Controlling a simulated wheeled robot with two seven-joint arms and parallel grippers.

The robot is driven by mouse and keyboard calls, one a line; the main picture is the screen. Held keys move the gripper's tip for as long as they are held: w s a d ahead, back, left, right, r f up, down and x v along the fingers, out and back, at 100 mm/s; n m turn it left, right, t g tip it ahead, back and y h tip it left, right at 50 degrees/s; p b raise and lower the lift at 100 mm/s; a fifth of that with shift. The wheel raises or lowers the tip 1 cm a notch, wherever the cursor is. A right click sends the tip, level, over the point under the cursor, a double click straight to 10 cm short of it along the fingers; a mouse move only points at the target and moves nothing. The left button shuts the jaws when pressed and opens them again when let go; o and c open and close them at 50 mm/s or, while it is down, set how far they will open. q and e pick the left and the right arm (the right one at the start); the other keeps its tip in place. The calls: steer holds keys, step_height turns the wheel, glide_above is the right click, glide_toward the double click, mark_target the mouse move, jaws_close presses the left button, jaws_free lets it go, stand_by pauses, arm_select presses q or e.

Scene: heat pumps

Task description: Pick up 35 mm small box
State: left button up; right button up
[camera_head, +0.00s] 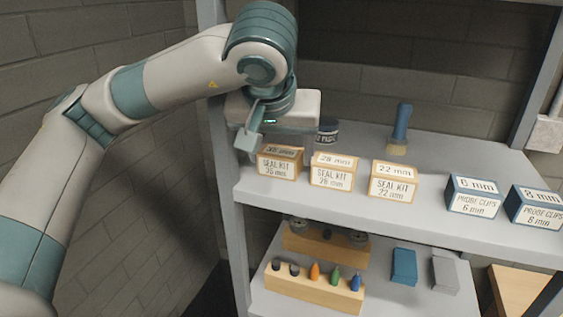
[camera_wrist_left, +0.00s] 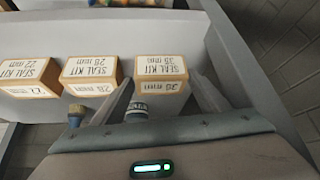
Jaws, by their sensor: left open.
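The 35 mm small box (camera_head: 278,168) is a tan carton with a white SEAL KIT label. It stands at the left end of the upper shelf in the head view. In the left wrist view the same box (camera_wrist_left: 161,72) appears upside down, in front of the two grey fingers. My left gripper (camera_head: 262,138) is open and empty, above and behind the box. I cannot tell whether a finger touches the box. My right gripper is out of view.
The 28 mm box (camera_head: 331,173) and 22 mm box (camera_head: 392,184) stand to the right, then two blue probe-clip boxes (camera_head: 472,197). A dark jar (camera_head: 327,133) and a brush (camera_head: 400,128) stand behind. A grey shelf post (camera_head: 222,170) is close at left.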

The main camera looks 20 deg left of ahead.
mark_target(282, 149)
arm_select(q)
steer(key=c, duration=0.7)
steer(key=shift+o, duration=0.2)
steer(key=shift+r, duration=0.15)
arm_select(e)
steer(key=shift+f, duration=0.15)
arm_select(q)
steer(key=shift+r+b, duration=0.6)
steer(key=shift+b, duration=0.05)
steer(key=shift+r+b, duration=0.4)
steer(key=shift+r, duration=0.35)
steer(key=shift+c, duration=0.2)
steer(key=shift+s+d+r+b, duration=0.1)
steer(key=shift+s+r+b, duration=0.1)
steer(key=shift+s+b, duration=0.1)
arm_select(e)
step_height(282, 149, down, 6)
steer(key=b, duration=0.4)
arm_select(q)
steer(key=s+d+b, duration=0.1)
steer(key=s+d, duration=0.1)
steer(key=s, duration=1.5)
steer(key=shift+d+b, duration=0.3)
steer(key=shift+d, duration=0.05)
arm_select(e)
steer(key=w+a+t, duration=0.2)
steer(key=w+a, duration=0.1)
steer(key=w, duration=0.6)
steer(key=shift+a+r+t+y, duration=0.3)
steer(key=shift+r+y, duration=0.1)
